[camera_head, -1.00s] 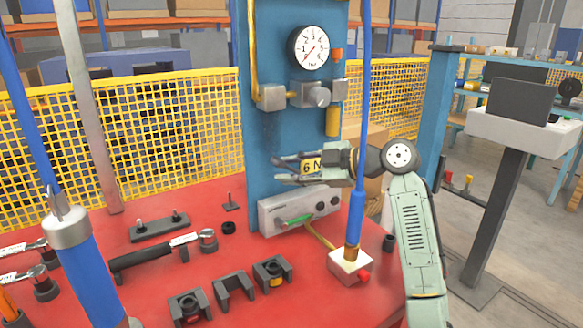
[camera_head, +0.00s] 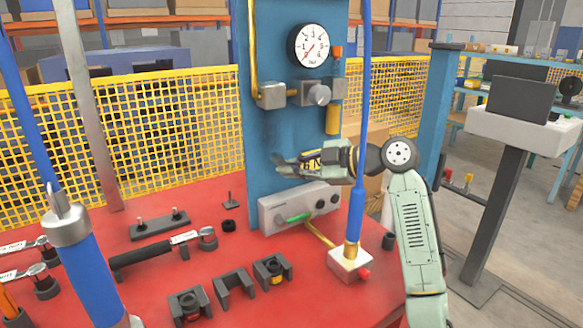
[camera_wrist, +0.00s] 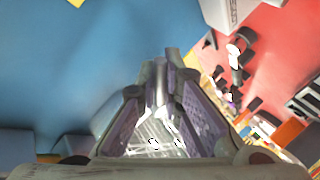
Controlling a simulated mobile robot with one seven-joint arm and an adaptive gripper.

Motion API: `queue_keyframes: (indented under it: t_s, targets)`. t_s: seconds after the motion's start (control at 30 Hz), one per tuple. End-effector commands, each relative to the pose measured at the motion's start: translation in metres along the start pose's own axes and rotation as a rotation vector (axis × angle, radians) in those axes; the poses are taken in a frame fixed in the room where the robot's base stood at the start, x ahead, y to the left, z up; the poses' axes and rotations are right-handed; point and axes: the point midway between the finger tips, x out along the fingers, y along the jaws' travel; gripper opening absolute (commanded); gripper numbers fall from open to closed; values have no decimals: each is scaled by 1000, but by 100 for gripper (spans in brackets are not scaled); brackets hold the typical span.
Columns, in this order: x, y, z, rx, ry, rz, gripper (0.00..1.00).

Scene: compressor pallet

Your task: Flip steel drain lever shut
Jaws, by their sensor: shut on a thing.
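My gripper (camera_head: 280,162) is in front of the blue panel (camera_head: 285,110), below the gauge and the brass-coloured cylinder. Its fingers point left and are close together. In the wrist view the fingertips (camera_wrist: 160,75) meet around a narrow pale metallic piece (camera_wrist: 158,98), which I take to be the steel drain lever. The fingers hide most of it, so I cannot tell its angle. A yellow label (camera_head: 311,160) behind the fingers is mostly covered.
A grey box with a green handle (camera_head: 300,218) sits just below my gripper. A blue hose (camera_head: 357,205) passes in front of my wrist to a white block (camera_head: 350,264). The gauge (camera_head: 309,46) and valve fittings (camera_head: 316,93) are above. Tools and black holders occupy the red table.

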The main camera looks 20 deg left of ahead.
Motion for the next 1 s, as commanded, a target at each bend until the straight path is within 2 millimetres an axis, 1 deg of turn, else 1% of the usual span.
queue_keyframes:
  t_s: [0.17, 0.33, 0.8, 1.0]
  targets:
    - [0, 0, 0, -15, -10, -5, 0]
    - [-1, 2, -2, -69, -47, -21, 0]
    - [-7, 13, -6, -338, -235, -99, 0]
    - [-8, 15, -8, -427, -297, -125, 0]
